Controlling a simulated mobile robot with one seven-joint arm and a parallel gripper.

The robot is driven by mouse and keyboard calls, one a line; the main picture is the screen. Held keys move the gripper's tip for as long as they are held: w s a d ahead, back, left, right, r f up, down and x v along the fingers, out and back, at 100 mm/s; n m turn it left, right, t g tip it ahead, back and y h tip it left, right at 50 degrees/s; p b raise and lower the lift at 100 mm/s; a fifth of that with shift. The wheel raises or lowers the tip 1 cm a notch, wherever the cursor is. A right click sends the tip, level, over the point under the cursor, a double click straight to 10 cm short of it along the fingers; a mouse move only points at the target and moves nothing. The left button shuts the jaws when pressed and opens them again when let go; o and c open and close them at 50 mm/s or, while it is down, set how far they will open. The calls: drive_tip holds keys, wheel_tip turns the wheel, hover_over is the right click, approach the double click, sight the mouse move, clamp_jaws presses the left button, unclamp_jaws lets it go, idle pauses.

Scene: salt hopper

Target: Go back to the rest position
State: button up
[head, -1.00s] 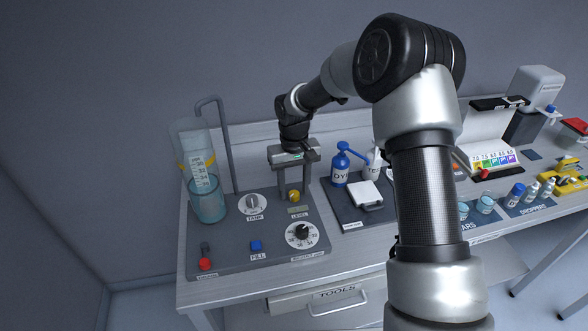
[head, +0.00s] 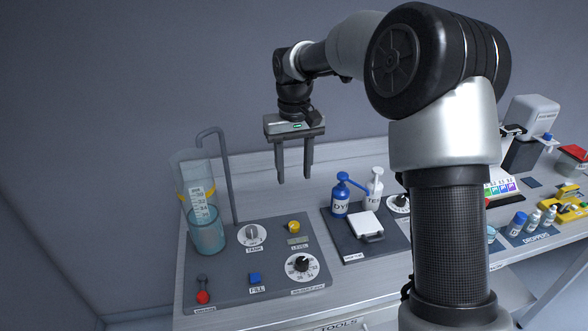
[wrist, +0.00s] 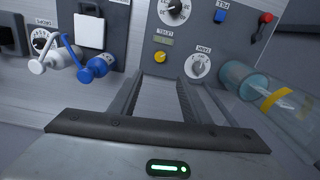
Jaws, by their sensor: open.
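My gripper (head: 295,178) is in the air above the back of the bench, between the grey control panel (head: 228,283) and the blue pump bottle (head: 340,196). Its two fingers point down, apart, with nothing between them. In the wrist view my gripper (wrist: 165,84) also shows open and empty, with bare bench surface between the fingers. The panel carries a TANK knob (head: 252,235), a yellow button (head: 293,227), a blue FILL button (head: 255,278), a large dial (head: 300,266) and a red-tipped lever (head: 203,297).
A clear cylinder (head: 206,230) with a bent grey pipe (head: 226,170) stands at the panel's left. A white pump bottle (head: 375,188) and a white flat-lidded device (head: 364,225) are right of my gripper. Small dropper bottles (head: 533,218) stand farther right. Air above the bench is free.

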drive_tip(key=s+d+r+m+t, duration=0.1)
drive_tip(key=s+d+r, duration=0.2)
drive_tip(key=s+r, duration=0.3)
drive_tip(key=s+d+r+t, duration=0.1)
drive_tip(key=s+d+r, duration=0.35)
drive_tip(key=s, duration=0.25)
drive_tip(key=s+d+m+t, duration=0.1)
drive_tip(key=s+d, duration=0.1)
drive_tip(key=s, duration=0.6)
drive_tip(key=s+d+m+t+p, duration=0.1)
drive_tip(key=s+d+t, duration=0.1)
drive_tip(key=s, duration=0.6)
drive_tip(key=shift+s+r+t, duration=0.2)
drive_tip(key=shift+r+t, duration=0.1)
